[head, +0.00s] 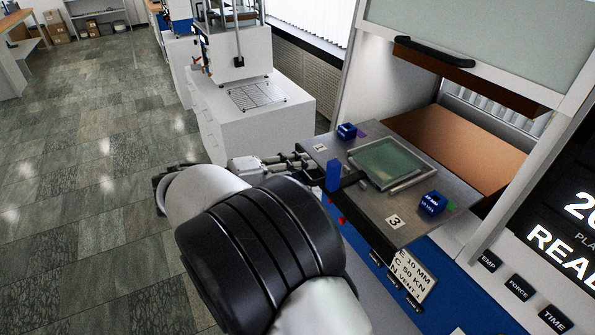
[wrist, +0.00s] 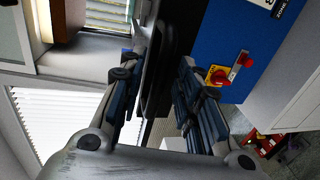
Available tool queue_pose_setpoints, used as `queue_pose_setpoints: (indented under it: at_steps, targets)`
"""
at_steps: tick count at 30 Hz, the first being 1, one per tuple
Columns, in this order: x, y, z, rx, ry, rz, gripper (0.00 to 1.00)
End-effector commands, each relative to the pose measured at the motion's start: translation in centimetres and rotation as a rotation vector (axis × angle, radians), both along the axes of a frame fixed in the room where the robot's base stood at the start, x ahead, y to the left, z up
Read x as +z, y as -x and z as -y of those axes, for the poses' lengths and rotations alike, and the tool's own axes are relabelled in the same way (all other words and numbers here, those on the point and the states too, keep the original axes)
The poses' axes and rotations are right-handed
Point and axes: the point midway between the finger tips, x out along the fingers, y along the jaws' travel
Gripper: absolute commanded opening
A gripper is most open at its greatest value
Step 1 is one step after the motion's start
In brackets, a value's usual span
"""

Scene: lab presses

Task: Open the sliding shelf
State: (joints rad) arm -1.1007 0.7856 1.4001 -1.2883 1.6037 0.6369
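The sliding shelf (head: 425,222) is a grey metal plate at the press opening in the head view. It carries a greenish glass panel (head: 388,163) in a frame and small blue blocks at its corners. A dark bar (head: 378,240) runs along its front edge. My gripper (head: 308,163) is at the shelf's left front corner, partly hidden by my arm. In the wrist view my gripper (wrist: 160,95) has its two fingers spread, with a long black bar (wrist: 160,60) between them, apparently the shelf's front handle. A gap shows on the right finger's side; contact is unclear.
A raised glass door with a black handle (head: 434,52) hangs above the shelf. An orange-brown plate (head: 465,150) lies behind it. Control buttons (head: 518,287) are at the lower right. A white cabinet (head: 250,120) stands left of the press. The floor at left is clear.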

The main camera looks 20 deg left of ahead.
Motion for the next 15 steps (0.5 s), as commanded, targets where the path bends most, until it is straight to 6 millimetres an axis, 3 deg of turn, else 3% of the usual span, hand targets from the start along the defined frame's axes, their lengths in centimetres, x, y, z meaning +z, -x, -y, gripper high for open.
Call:
queue_pose_setpoints:
  at_steps: [5, 15]
  targets:
    - [0.4, 1.6, -1.3, 0.004, -0.002, 0.000, 0.31]
    - [1.8, 7.1, -5.6, 0.004, -0.001, 0.000, 0.31]
